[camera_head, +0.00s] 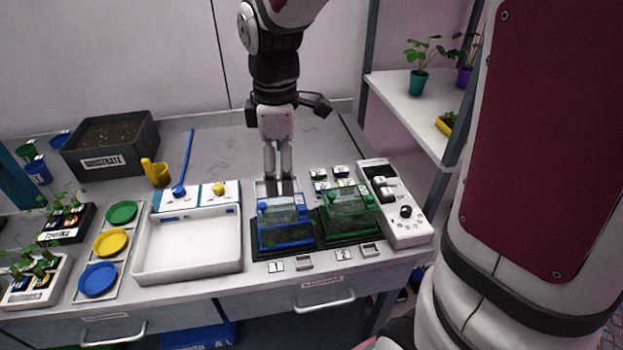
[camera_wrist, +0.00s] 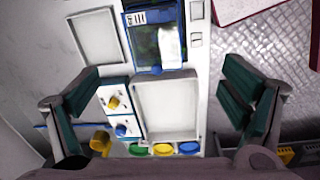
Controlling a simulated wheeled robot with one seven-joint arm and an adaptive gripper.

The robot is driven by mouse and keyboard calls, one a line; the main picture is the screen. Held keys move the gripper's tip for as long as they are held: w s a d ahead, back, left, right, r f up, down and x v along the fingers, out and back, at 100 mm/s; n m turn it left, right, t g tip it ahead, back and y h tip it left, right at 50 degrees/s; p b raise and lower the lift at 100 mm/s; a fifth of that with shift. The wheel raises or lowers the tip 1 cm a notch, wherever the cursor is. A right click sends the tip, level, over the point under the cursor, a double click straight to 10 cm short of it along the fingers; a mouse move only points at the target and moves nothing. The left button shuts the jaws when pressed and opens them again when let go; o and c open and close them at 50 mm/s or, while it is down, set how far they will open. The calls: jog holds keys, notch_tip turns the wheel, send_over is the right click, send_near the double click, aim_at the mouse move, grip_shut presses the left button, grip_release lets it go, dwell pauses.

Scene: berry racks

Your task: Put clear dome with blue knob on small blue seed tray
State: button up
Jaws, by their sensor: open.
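The small blue seed tray (camera_head: 287,243) sits on a black base at the front of the bench, with seedlings inside. The clear dome with the blue knob (camera_head: 285,212) appears to rest over this tray, its knob at the left; I cannot tell whether its rim is fully seated. The blue tray also shows in the wrist view (camera_wrist: 128,38), partly covered by a pale glare. My gripper (camera_head: 278,180) is open and empty, pointing down just behind and above the dome. In the wrist view its two fingers (camera_wrist: 163,88) are spread wide with nothing between them.
A green tray with a green-knobbed dome (camera_head: 347,222) stands close to the right. A white control box (camera_head: 398,212) is beyond it. An empty white tray (camera_head: 190,245) lies left, with a yellow and a blue knob behind. A substrate box (camera_head: 112,158) stands back left.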

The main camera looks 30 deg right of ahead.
jog(key=s+r+m+t, duration=0.2)
jog(key=s+r+m, duration=0.2)
jog(key=s+m, duration=0.2)
jog(key=s+r+m+t, duration=0.2)
jog(key=s+r+m, duration=0.2)
jog(key=s, duration=0.7)
jog(key=shift+r+m, duration=0.4)
jog(key=shift+m, duration=1)
jog(key=shift+d, duration=0.1)
